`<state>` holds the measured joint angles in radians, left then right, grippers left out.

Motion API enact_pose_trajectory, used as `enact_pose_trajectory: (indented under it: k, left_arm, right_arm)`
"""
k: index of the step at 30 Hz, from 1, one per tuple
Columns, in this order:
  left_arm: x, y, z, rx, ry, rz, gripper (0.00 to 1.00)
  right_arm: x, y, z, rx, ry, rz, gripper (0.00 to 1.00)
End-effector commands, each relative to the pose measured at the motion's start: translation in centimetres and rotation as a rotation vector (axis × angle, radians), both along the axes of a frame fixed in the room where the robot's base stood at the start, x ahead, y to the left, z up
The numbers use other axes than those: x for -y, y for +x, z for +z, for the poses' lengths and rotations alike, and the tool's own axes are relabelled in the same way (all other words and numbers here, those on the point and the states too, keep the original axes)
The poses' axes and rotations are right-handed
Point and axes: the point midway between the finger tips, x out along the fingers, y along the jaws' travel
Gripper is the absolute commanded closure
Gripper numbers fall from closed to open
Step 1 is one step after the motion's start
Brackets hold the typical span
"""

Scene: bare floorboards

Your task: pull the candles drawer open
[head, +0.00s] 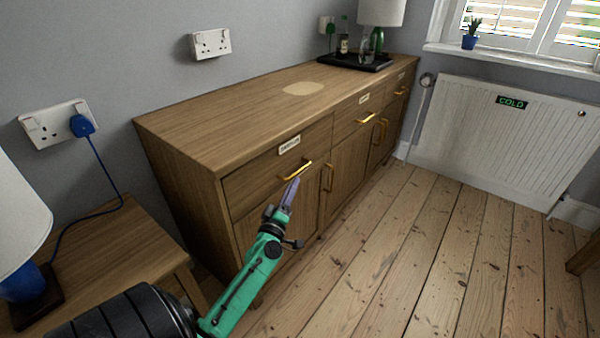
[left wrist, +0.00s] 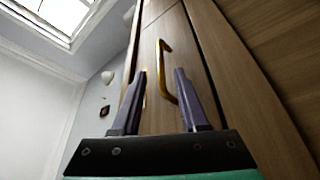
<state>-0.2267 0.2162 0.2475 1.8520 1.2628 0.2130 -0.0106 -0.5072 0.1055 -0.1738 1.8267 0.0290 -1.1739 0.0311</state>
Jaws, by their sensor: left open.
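The wooden sideboard's near drawer (head: 262,180) carries a small label (head: 289,145) that seems to read "candles". The drawer looks closed. Its brass handle (head: 298,171) is also in the left wrist view (left wrist: 164,68), rising between and beyond my fingers. My left gripper (head: 292,186) is at the drawer front, its tips close to the handle. In the left wrist view the left gripper (left wrist: 162,75) is open, with the handle in line with the gap. I cannot tell whether the fingers touch it. My right gripper is not in view.
More drawers and doors with brass handles (head: 367,119) run along the sideboard (head: 230,110). A black tray (head: 352,64) with bottles and a lamp stands on its far end. A side table (head: 110,240) with a lamp is at left. Bare floor (head: 400,270) lies right.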

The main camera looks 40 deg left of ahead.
Motion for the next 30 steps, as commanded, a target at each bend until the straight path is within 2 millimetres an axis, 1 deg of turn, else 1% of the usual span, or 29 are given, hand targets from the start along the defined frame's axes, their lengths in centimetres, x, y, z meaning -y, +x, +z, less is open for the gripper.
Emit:
enact_pose_trajectory:
  k: [1, 3, 6, 9, 12, 19, 20, 21, 22, 23, 30]
  left_arm:
    - [-0.5, 1.4, 0.5, 0.004, -0.001, 0.001, 0.56]
    - [-1.1, 3.1, 0.8, 0.003, -0.001, 0.0, 0.56]
    - [-1.9, 5.2, 1.2, 0.002, 0.0, -0.001, 0.56]
    - [-2.4, 6.5, 1.4, 0.001, 0.0, -0.001, 0.56]
    - [-2.6, 7.1, 1.6, -0.001, 0.001, -0.001, 0.56]
    - [-2.6, 7.2, 1.5, -0.003, 0.001, -0.002, 0.56]
    - [-2.6, 7.2, 1.5, -0.003, 0.001, -0.002, 0.68]
    - [-2.6, 7.2, 1.5, -0.003, 0.001, -0.002, 0.83]
    - [-2.6, 7.2, 1.5, -0.003, 0.001, -0.002, 0.95]
    - [-2.6, 7.2, 1.5, -0.003, 0.001, -0.002, 1.0]
    - [-2.6, 7.2, 1.5, -0.003, 0.0, -0.002, 1.0]
  right_arm:
    - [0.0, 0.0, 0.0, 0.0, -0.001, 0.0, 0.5]
    - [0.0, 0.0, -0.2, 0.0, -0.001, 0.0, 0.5]
    - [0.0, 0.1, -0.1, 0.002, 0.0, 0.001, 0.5]
    - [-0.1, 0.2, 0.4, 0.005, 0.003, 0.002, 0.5]
    - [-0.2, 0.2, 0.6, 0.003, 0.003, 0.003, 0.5]
    - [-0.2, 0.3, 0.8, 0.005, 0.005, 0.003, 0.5]
    - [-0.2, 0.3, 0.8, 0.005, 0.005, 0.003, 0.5]
    - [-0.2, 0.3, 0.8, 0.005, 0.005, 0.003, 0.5]
    - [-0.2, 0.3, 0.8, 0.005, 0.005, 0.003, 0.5]
    - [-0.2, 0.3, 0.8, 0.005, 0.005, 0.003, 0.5]
    - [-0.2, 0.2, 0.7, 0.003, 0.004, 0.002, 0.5]
